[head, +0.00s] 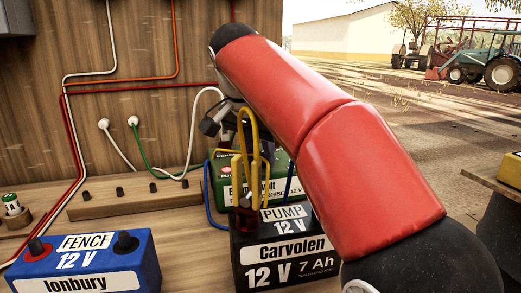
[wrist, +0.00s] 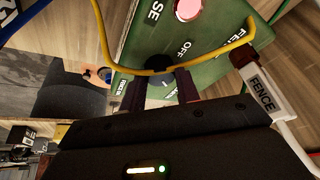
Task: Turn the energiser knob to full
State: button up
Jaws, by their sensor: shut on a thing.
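The green energiser box (head: 228,185) stands behind the black pump battery in the head view. Its panel (wrist: 135,50) fills the upper middle of the wrist view, tilted. The dark knob (wrist: 158,68) is on that panel, near the printed word OFF. My gripper (wrist: 160,88) is shut on the knob, with one dark finger on each side. A pale mark shows on the knob between the fingers; I cannot tell its exact setting. A label left of the knob is too small to read.
A yellow cable (wrist: 104,40) loops across the panel close to my fingers. A white FENCE plug (wrist: 262,90) is at the right. The black pump battery (head: 245,250) and blue fence battery (head: 85,268) stand in front on the bench.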

jog(key=shift+w+a+m+g+h, duration=0.1)
jog(key=shift+m+g+h, duration=0.2)
jog(key=shift+m, duration=0.8)
jog(key=shift+a+m+g+h, duration=0.1)
jog(key=shift+m+g+h, duration=0.2)
jog(key=shift+m, duration=0.8)
jog(key=o, duration=1)
jog(key=shift+c, duration=0.2)
